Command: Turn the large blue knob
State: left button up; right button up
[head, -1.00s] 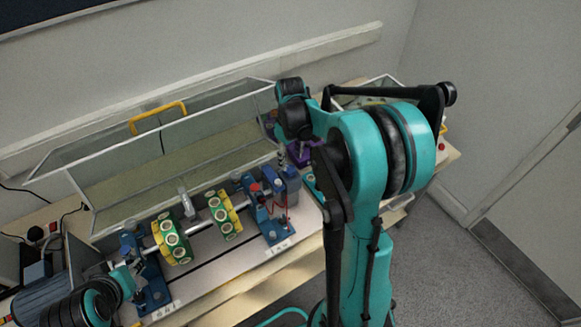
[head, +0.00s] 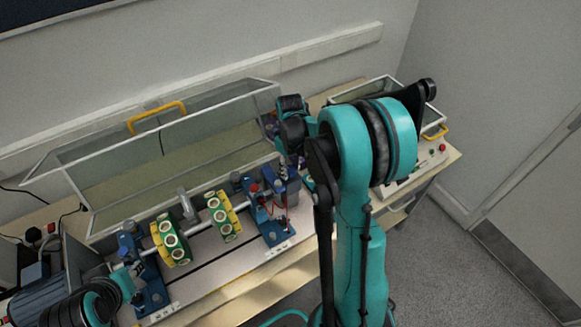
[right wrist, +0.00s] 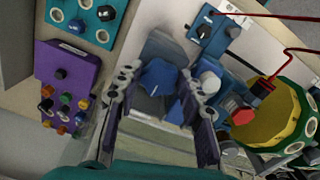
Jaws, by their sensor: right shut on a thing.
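The large blue knob (right wrist: 159,77) is a lobed blue piece in the right wrist view. My right gripper (right wrist: 163,86) has one finger on each side of it and is shut on it. In the head view, my right gripper (head: 284,171) is small and partly hidden at the right end of the rig, beside a blue block. The knob cannot be made out clearly there. Part of my left arm shows at the bottom left of the head view, but its fingers cannot be seen.
A shaft with green-and-yellow discs (head: 224,215) runs left of the gripper. A clear cover (head: 170,160) with a yellow handle stands open behind. In the right wrist view, a purple control box (right wrist: 66,75) and a red knob (right wrist: 243,116) are near. Red wires hang close by.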

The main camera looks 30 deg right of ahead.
aim_at(289, 170)
jog(key=m+b, duration=0.1)
jog(key=m, duration=0.4)
jog(key=shift+a+b, duration=0.1)
jog(key=shift+b, duration=0.25)
jog(key=m+b, duration=0.1)
jog(key=m, duration=0.5)
jog(key=shift+w+a+m, duration=0.1)
jog(key=shift+m, duration=0.2)
dwell(0.3)
jog(key=o, duration=0.9)
jog(key=shift+r, duration=0.1)
notch_tip(289, 170, up, 12)
